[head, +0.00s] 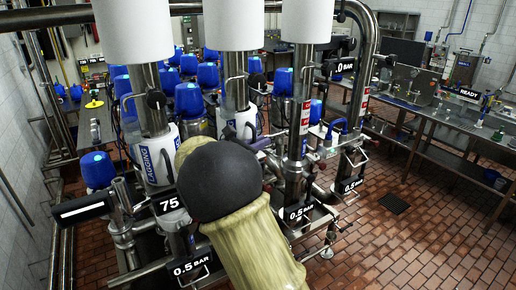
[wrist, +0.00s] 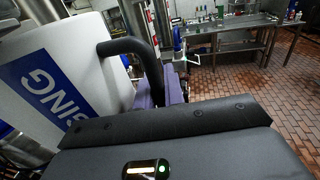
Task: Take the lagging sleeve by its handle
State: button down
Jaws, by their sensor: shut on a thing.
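The lagging sleeve (wrist: 95,85) is a white cylinder with a blue lettered label, filling the left of the wrist view. Its black bent handle (wrist: 134,46) sticks out to the right and runs down to my gripper (wrist: 165,88). The purple fingers are shut on the handle; the dark gripper body hides the lower part of the grip. In the head view my arm hides most of the gripper. A white sleeve with a blue label (head: 239,124) shows on the middle pipe just behind my arm. Another labelled sleeve (head: 158,160) is on the left pipe.
Steel pipes and several blue-capped valves (head: 189,99) crowd behind the sleeves. Pressure displays (head: 297,212) hang low in front. A steel workbench (head: 460,130) stands at the right. The brick floor (head: 420,235) is clear at the front right, with a drain grate (head: 394,203).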

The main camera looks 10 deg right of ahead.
jog(key=s+d+b, duration=0.2)
jog(key=s+b, duration=0.1)
jog(key=s, duration=0.5)
jog(key=s+d+b, duration=0.3)
jog(key=s, duration=0.5)
jog(key=shift+s+d, duration=0.25)
jog(key=shift+s, duration=0.1)
